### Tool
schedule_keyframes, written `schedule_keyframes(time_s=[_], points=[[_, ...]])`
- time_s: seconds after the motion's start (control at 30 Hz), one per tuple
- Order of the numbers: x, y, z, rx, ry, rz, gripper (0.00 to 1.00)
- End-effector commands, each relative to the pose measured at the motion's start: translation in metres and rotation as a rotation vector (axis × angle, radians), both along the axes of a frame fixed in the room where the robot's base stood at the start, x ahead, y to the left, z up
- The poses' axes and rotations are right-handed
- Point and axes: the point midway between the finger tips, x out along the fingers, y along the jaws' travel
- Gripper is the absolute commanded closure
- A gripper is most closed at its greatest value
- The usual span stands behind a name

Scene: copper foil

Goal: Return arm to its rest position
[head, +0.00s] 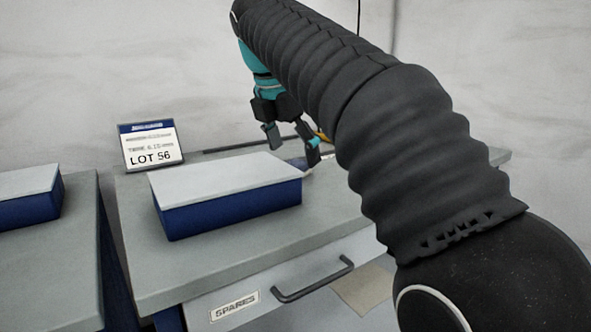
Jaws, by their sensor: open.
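My gripper (293,148) shows in the head view at upper centre, at the end of my arm, which is covered in a black ribbed sleeve. Its two fingers point down and stand apart, with nothing seen between them. It is over the back part of a grey bench (285,250), behind or above the back right corner of a blue box with a white lid (215,183). How high it is above the bench I cannot tell. My arm hides much of the bench's right side.
A sign reading "LOT 56" (152,146) stands at the bench's back left. The bench front has a drawer marked "SPARES" (235,306) with a dark handle (313,281). Another lidded blue box (30,198) sits on a second bench (45,270) at left. A pale wall is behind.

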Motion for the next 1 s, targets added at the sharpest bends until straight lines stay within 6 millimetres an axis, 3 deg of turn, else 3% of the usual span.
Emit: schedule_keyframes(time_s=[0.27,0.47,0.77,1.0], points=[[-0.022,-0.036,-0.017,0.127,-0.061,-0.261,0.13],[-0.057,-0.075,-0.049,0.298,-0.128,-0.606,0.13],[-0.13,-0.127,-0.129,0.612,-0.223,-1.243,0.13],[-0.192,-0.153,-0.21,0.863,-0.277,-1.76,0.13]])
